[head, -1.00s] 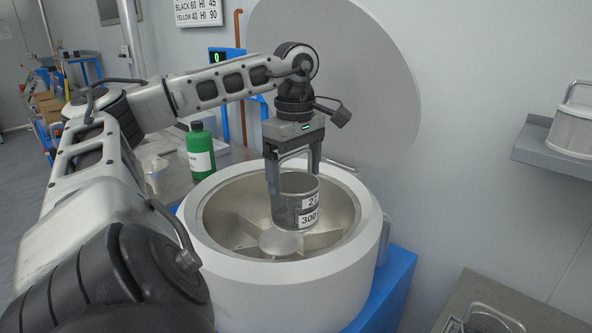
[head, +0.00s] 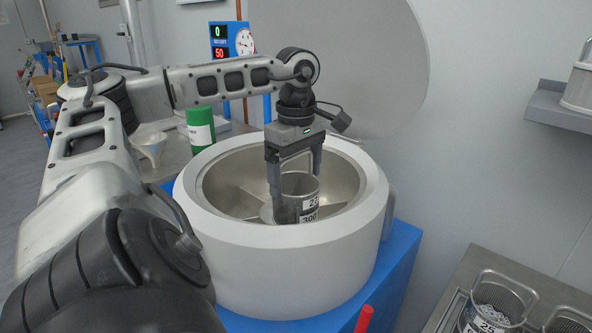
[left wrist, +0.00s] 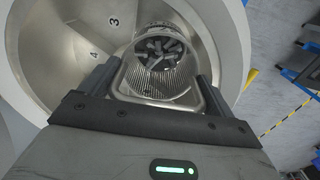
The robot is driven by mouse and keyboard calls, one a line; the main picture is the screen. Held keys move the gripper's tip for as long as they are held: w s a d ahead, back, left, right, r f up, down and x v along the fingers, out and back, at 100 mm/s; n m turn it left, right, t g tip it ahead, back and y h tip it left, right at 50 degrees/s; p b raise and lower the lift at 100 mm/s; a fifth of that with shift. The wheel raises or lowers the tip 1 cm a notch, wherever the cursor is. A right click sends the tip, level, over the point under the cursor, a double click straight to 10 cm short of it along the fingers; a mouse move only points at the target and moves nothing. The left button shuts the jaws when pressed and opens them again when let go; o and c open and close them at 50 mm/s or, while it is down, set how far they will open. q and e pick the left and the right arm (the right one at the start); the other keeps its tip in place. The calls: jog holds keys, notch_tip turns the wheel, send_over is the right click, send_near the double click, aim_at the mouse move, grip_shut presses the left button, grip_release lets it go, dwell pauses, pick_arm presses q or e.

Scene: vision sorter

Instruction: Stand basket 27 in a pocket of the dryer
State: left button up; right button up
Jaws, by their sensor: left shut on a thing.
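Basket 27 (head: 299,186) is a grey mesh basket with white labels on its side, partly cut off by the dryer's rim and my finger. It hangs upright inside the open bowl of the white dryer (head: 290,265). In the left wrist view the basket (left wrist: 166,84) holds several dark pieces, and pocket numbers 3 and 4 show on the bowl's wall. My left gripper (head: 297,183) is shut on the basket's wire handle, its fingers reaching into the bowl. Whether the basket's bottom touches the pocket floor is hidden. My right gripper is not in view.
The dryer's round lid (head: 350,65) stands open behind it. A green bottle (head: 201,128) and a funnel (head: 151,146) are at the left. A red handle (head: 364,319) rises in front. More baskets (head: 498,298) stand at lower right; a wall shelf (head: 556,110) is at right.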

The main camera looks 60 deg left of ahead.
pick_arm(q)
notch_tip(320, 180, down, 4)
jog(key=b, duration=0.3)
jog(key=shift+f, duration=0.15)
notch_tip(320, 180, down, 4)
jog(key=b, duration=0.3)
notch_tip(320, 180, down, 3)
jog(key=b, duration=0.3)
jog(key=shift+f+b, duration=0.4)
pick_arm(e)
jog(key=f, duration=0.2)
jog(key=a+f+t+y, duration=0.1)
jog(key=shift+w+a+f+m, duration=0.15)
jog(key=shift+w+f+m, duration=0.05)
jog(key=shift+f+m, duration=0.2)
pick_arm(q)
jog(key=o, duration=1.3)
